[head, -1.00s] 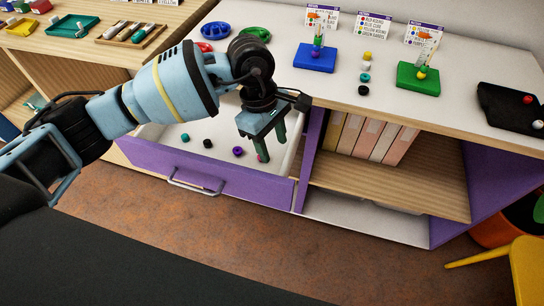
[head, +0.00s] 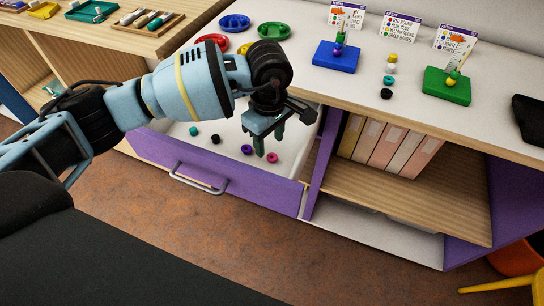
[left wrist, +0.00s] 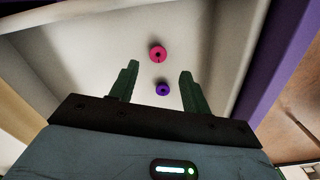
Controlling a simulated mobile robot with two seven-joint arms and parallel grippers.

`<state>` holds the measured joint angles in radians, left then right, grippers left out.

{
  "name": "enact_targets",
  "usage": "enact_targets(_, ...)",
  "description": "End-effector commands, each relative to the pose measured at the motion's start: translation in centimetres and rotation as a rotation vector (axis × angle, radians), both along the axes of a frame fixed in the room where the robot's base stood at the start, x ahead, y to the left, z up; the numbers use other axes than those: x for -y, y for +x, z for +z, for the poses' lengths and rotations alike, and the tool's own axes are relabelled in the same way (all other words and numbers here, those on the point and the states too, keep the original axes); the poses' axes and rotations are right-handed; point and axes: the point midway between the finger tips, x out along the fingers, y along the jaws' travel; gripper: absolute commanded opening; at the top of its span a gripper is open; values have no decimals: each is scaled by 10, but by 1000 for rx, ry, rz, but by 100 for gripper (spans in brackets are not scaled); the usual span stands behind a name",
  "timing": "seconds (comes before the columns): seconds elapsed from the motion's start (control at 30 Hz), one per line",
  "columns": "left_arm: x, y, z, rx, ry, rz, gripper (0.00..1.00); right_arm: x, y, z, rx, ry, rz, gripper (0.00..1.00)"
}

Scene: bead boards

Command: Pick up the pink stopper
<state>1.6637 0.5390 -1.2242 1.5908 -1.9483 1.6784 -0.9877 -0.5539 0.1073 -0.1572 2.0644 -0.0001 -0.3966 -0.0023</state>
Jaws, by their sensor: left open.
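The pink stopper (head: 272,157), a small round piece with a dark hole in its middle, lies on the white floor of the open purple-fronted drawer (head: 215,178). My left gripper (head: 268,148) points down into the drawer, open and empty, with its green fingers just left of and behind the stopper. In the left wrist view the pink stopper (left wrist: 157,53) lies just beyond the open fingertips (left wrist: 160,68). The purple stopper (left wrist: 163,89) shows between the fingers there; it also lies left of the gripper in the head view (head: 246,149). My right gripper is not in view.
A teal piece (head: 193,131) and a black piece (head: 215,139) lie farther left in the drawer. The drawer's walls and the purple cabinet divider (head: 322,160) stand close by. Blue (head: 337,56) and green (head: 446,86) bead boards stand on the counter above.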

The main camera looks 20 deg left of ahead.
Motion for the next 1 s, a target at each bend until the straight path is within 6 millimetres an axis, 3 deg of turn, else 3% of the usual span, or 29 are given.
enact_targets(0.4,7,1,-49,-2,0,0,48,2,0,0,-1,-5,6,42)
enact_targets(0.63,7,2,-50,-1,-1,-1,48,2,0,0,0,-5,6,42)
enact_targets(1.0,7,2,-50,-1,-1,0,2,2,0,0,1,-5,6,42)
